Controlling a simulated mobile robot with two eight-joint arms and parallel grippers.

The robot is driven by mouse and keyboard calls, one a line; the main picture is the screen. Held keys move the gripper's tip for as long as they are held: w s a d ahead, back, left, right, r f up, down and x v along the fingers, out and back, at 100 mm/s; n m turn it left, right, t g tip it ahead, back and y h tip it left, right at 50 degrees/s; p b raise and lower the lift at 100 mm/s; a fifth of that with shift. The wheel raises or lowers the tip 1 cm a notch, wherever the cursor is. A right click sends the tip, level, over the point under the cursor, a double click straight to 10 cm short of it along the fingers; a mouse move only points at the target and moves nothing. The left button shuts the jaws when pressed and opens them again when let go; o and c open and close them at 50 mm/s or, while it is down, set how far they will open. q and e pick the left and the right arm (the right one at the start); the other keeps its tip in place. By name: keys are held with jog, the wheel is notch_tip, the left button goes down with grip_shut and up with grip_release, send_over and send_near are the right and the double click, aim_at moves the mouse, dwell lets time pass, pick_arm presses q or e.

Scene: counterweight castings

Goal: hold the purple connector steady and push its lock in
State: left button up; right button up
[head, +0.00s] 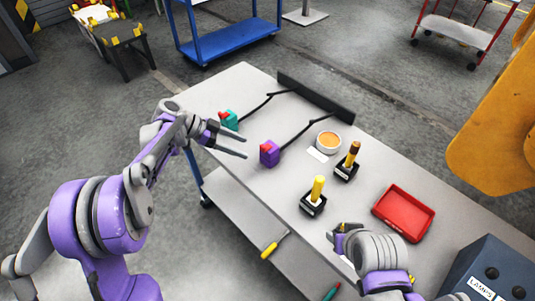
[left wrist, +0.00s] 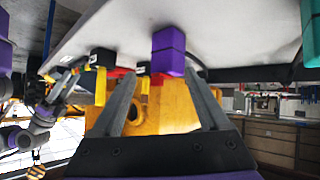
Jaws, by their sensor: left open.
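The purple connector (head: 269,156) sits on the table at the end of a black cable, with its red lock (head: 264,147) showing at its upper left. My left gripper (head: 245,147) is open and empty. Its fingertips point at the connector from the left, with a small gap between.
A teal connector (head: 230,123) with a red lock is just behind the left fingers. Two black stands (head: 313,206) (head: 346,170) with a yellow and a brown upright piece, an orange-filled bowl (head: 329,141) and a red tray (head: 404,212) stand right. A dark rail (head: 316,96) edges the back.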

aim_at(266, 154)
pick_arm(q)
jog(key=shift+w+a+f+m+g+h, duration=0.15)
jog(key=shift+w+f+m+h, duration=0.15)
jog(key=shift+w+f+m, duration=0.2)
jog(key=shift+w+a+f+m+g+h, duration=0.1)
jog(key=shift+w+f+m+g+h, duration=0.05)
jog(key=shift+w+f+m+h, duration=0.3)
pick_arm(e)
jog(key=shift+s+f, duration=0.15)
jog(key=shift+f, duration=0.1)
pick_arm(q)
jog(key=shift+d, duration=0.1)
jog(key=b+x, duration=0.2)
jog(key=x, duration=0.8)
pick_arm(e)
jog(key=f, duration=0.1)
jog(key=s+f, duration=0.1)
jog(key=f, duration=0.1)
jog(key=shift+s, duration=0.15)
pick_arm(q)
grip_shut()
jog(key=shift+o, duration=1.8)
grip_release()
